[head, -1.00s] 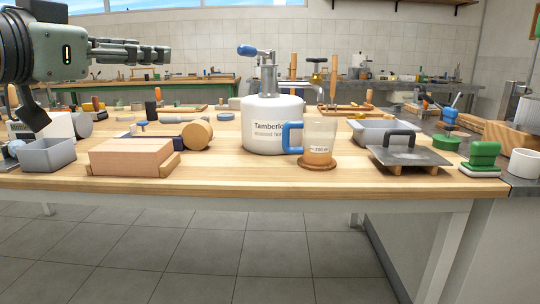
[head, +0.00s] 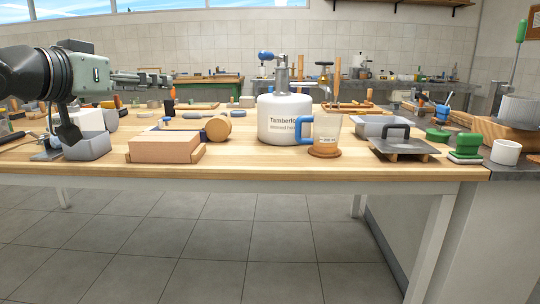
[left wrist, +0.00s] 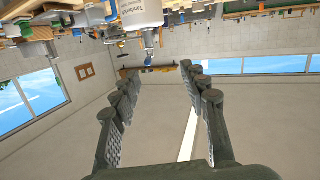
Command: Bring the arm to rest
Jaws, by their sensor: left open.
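My left gripper (head: 150,78) reaches in from the left above the bench, held roughly level and pointing right. In the left wrist view its two fingers (left wrist: 160,92) are spread apart with nothing between them. The white honey tank (head: 284,126), with a metal valve and blue lever (head: 267,56) on top, stands on the wooden bench to the right of the gripper, apart from it. My right gripper is not seen.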

